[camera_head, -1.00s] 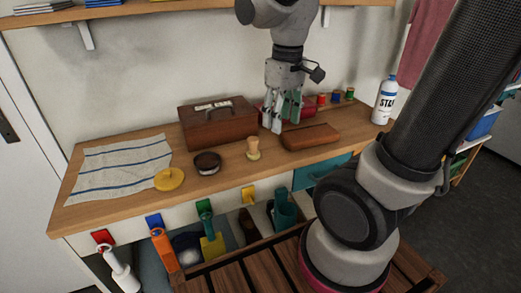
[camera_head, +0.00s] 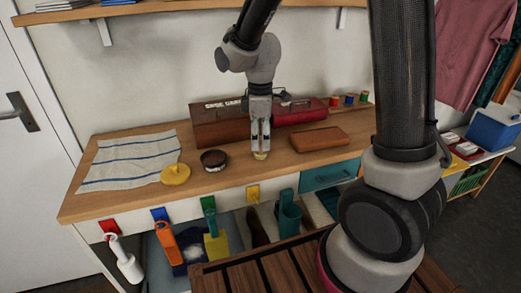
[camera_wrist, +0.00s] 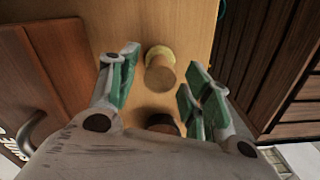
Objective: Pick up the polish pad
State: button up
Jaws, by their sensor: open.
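The polish pad (camera_head: 260,156) stands upright on the wooden worktop, with a round yellowish base and a wooden knob handle. In the head view my gripper (camera_head: 260,148) points down over it and hides most of its handle. In the wrist view the pad (camera_wrist: 160,70) shows between the two green-lined fingers (camera_wrist: 162,78). My gripper is open, with visible gaps between the handle and both fingers. How far the fingertips reach down beside the handle is hard to tell.
A dark round tin (camera_head: 214,160) and a yellow knobbed disc (camera_head: 176,174) lie left of the pad. A brown block (camera_head: 319,139) lies to the right. A wooden box (camera_head: 215,130) and a red case (camera_head: 300,112) stand behind. A striped towel (camera_head: 130,160) covers the left end.

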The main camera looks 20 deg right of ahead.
aim_at(260, 139)
jog(key=shift+f, duration=1.5)
grip_shut()
jog(key=shift+r, duration=0.15)
notch_tip(260, 139, up, 10)
jog(key=shift+f, duration=0.1)
jog(key=c, duration=0.7)
grip_release()
jog(key=c, duration=0.3)
